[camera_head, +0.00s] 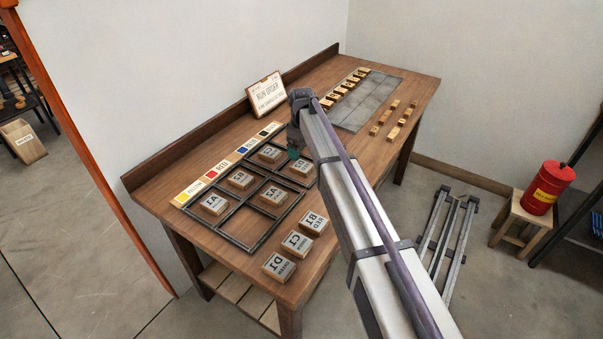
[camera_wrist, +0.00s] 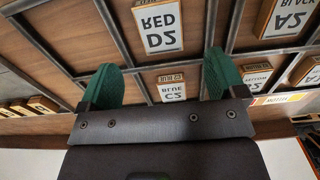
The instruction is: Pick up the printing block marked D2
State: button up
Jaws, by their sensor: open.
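The printing block D2 (camera_wrist: 158,26) is a wooden block with a white label reading RED D2, lying in a compartment of the dark metal frame (camera_wrist: 200,55). In the head view D2 (camera_head: 301,168) lies at the right of the frame (camera_head: 240,243), partly behind my arm. My gripper (camera_wrist: 160,75) is open and empty, its green fingers apart. In the wrist view D2 is beyond the fingertips, not between them. In the head view my gripper (camera_head: 294,154) is over the frame close to D2; its height is hard to tell.
Block C2 (camera_wrist: 172,90) shows between my fingers in the wrist view, in a neighbouring compartment. Block A2 (camera_head: 272,194) and others share the frame. Blocks B1 (camera_head: 313,222), C1 (camera_head: 297,243) and D1 (camera_head: 278,266) line the table's front edge. A sign (camera_head: 267,92) stands behind.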

aim_at(302, 165)
notch_tip(302, 165, down, 3)
jog(key=shift+s+b, duration=0.1)
jog(key=shift+b, duration=0.6)
notch_tip(302, 165, down, 5)
jog(key=b, duration=0.5)
jog(key=shift+f, duration=0.1)
jog(key=shift+r, duration=0.25)
jog(key=shift+c, duration=0.2)
jog(key=c, duration=1)
